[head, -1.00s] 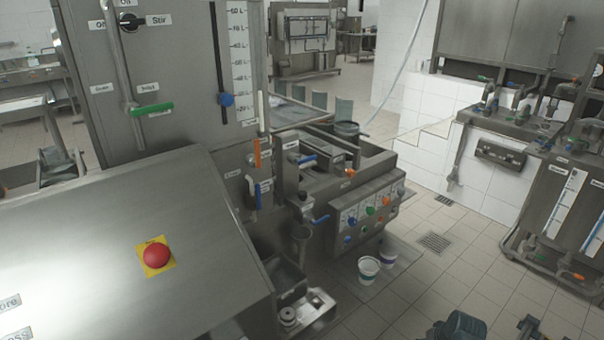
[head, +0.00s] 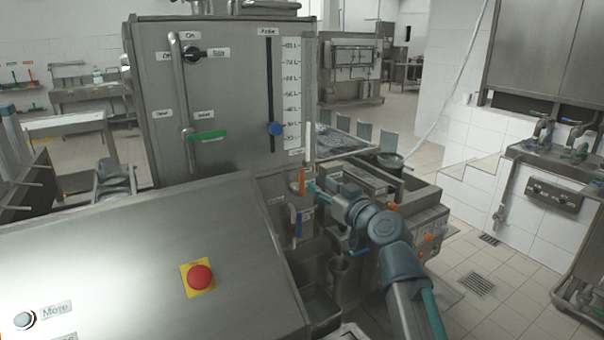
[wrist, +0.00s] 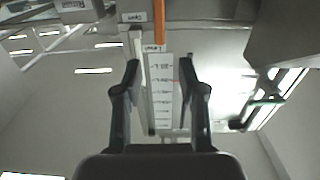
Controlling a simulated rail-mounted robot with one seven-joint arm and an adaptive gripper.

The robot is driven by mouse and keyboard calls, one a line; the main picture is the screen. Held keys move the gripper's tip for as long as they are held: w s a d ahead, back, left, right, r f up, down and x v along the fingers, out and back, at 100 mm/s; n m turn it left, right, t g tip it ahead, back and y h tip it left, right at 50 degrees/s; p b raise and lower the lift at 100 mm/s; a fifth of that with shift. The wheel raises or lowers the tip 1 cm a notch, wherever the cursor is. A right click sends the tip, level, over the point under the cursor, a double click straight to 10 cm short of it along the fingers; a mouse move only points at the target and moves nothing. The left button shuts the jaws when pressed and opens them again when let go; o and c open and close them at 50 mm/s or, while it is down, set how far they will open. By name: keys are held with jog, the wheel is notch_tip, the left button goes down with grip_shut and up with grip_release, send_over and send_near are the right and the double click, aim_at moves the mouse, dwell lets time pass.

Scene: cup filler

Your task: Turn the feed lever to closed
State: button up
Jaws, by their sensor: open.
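An orange lever (head: 301,181) hangs upright on the filler's front, below the big tank panel. I cannot read in the head view which lever is marked feed. My gripper (head: 311,187) is just to the right of the orange lever, its tips small and partly hidden by the arm. In the wrist view my gripper (wrist: 160,75) is open and nothing shows held between its fingers. The orange lever (wrist: 159,22) shows beyond the fingertips at the top, with small labels beside and below it.
A blue-handled lever (head: 298,224) hangs just below the orange one. A green lever (head: 207,136) and a blue slider knob (head: 274,129) are on the tank panel (head: 230,90). A red stop button (head: 199,277) sits on the sloped cover at front left.

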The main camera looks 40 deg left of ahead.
aim_at(303, 173)
jog(key=p+x, duration=0.2)
jog(key=x, duration=0.6)
jog(key=shift+w+a+p, duration=0.25)
jog(key=shift+a+p, duration=0.05)
jog(key=shift+a, duration=0.05)
jog(key=shift+x, duration=0.9)
jog(key=shift+s, duration=0.1)
grip_shut()
jog(key=shift+f, duration=0.1)
